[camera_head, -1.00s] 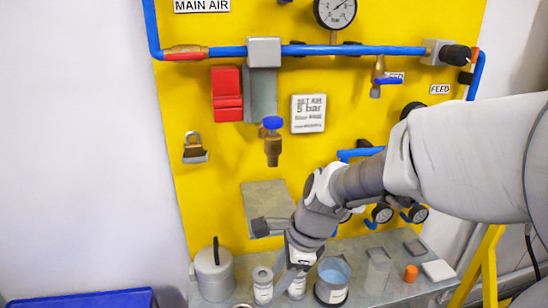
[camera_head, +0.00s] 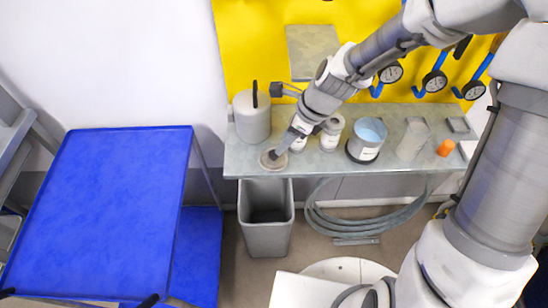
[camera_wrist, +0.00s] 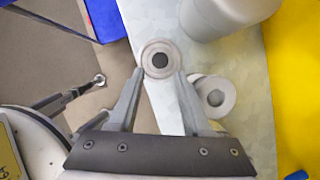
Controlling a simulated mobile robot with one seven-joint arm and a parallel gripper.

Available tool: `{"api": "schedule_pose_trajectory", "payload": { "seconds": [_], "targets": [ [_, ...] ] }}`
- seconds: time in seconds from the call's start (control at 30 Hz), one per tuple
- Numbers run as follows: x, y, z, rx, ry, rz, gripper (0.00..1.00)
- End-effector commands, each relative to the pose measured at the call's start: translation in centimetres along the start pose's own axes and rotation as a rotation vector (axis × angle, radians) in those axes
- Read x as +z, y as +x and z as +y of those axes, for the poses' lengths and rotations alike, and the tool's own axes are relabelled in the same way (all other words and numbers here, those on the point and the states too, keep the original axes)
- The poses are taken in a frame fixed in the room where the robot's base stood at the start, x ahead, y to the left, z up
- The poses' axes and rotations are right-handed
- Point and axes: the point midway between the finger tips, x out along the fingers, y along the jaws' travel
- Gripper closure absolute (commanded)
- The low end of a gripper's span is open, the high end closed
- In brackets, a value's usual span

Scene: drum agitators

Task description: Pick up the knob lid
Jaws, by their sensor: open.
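The knob lid (camera_head: 272,160) is a small round grey-brown disc lying at the front edge of the metal bench, left of the jars. In the wrist view it is a pale ringed disc with a dark central knob (camera_wrist: 160,59). My gripper (camera_wrist: 160,72) is open, with one fingertip on either side of the lid's near part. Nothing is clamped. Whether the fingers touch the lid or are level with the knob cannot be told. In the head view my gripper (camera_head: 281,150) reaches down to the lid and partly covers it.
On the bench (camera_head: 240,159) stand a grey canister (camera_head: 252,118), white jars (camera_head: 331,134), a blue-filled pot (camera_head: 366,141), a clear beaker (camera_head: 412,141) and an orange cap (camera_head: 445,148). A grey bin (camera_head: 265,239) stands below the lid. A blue-topped table (camera_head: 105,205) is at left.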

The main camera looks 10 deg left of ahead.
Motion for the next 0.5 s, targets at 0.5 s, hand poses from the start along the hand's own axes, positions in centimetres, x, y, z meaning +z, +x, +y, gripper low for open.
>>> {"api": "schedule_pose_trajectory", "payload": {
  "seconds": [0.5],
  "targets": [
    [0.0,5.5,0.0,0.002,-0.001,0.0,0.51]
  ]
}}
